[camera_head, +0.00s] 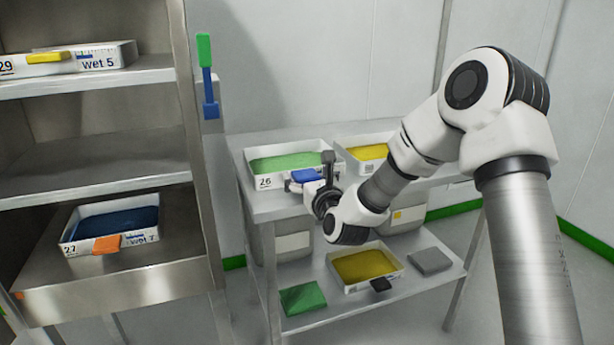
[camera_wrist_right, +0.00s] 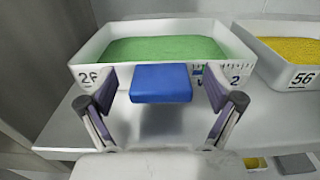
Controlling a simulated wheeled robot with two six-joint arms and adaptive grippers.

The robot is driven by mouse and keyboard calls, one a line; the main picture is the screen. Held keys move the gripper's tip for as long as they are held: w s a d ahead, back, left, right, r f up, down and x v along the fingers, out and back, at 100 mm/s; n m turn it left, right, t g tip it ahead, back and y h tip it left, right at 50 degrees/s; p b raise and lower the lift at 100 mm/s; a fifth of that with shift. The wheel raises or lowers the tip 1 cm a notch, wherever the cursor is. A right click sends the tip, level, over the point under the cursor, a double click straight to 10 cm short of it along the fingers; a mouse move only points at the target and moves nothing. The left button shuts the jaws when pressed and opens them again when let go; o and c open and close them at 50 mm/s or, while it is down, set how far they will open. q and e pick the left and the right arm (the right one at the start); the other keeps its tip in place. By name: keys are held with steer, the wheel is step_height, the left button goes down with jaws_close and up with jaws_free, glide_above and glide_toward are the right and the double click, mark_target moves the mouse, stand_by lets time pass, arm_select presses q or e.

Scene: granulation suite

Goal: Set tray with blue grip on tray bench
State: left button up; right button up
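The tray with the blue grip (camera_head: 264,182) holds green material, is marked 26, and sits level on the top of the tray bench (camera_head: 268,207). Its blue grip (camera_head: 306,175) faces the front. My right gripper (camera_head: 322,186) is at the grip. In the right wrist view the gripper (camera_wrist_right: 160,92) is open, with one finger on each side of the blue grip (camera_wrist_right: 161,82) and visible gaps between. My left gripper is not in view.
A tray of yellow material (camera_head: 367,153) stands right of tray 26 on the bench top. Another yellow tray (camera_head: 366,266) is on the bench's lower shelf. A steel rack (camera_head: 90,180) on the left holds tray 27 (camera_head: 75,242) with an orange grip.

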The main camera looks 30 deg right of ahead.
steer(key=shift+f, duration=0.1)
steer(key=v, duration=1.2)
